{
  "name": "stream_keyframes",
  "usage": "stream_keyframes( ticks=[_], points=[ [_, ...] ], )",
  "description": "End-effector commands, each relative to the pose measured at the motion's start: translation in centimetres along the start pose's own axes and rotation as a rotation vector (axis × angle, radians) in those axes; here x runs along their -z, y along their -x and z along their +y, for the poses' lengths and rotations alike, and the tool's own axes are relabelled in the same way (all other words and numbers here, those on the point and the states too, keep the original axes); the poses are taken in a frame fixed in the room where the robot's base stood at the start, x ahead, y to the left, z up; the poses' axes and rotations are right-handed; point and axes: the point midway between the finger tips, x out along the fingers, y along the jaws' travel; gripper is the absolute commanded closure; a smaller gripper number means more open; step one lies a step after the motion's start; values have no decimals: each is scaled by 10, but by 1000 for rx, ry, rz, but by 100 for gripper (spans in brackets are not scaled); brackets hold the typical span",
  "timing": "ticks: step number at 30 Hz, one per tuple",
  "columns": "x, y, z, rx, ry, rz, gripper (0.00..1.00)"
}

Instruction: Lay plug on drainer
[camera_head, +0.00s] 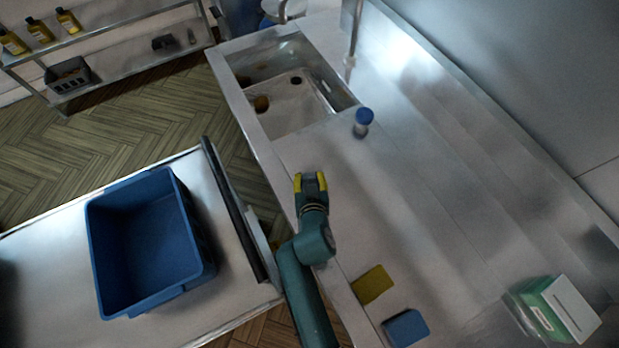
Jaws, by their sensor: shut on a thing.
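My gripper (311,183), with yellow fingertips, is above the near left edge of the steel drainer (345,215), just before the sink (283,115). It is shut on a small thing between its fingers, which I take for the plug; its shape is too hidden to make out. The drainer is the bare steel top on the near side of the sink. In the sink are a small dark round spot (296,80), perhaps the drain hole, and a brownish item (261,104) at its left wall.
A blue-capped container (362,122) stands on the drainer near the sink's right corner. A yellow-green sponge (371,284), a blue sponge (406,327) and a green-white box (558,309) lie nearer. A blue tub (150,245) stands on the left table. The middle of the steel top is clear.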

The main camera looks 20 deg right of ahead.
Motion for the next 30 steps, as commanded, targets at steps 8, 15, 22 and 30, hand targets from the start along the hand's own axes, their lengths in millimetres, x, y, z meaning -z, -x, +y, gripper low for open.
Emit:
stream_keyframes(
  ticks=[8, 15, 22, 30],
  points=[
    [-3, -2, 0, 0, 0, 1, 93],
    [-2, -1, 0, 0, 0, 1, 38],
    [3, 1, 0, 0, -1, 1, 38],
    [1, 53, 0, 2, 0, 0, 38]
  ],
)
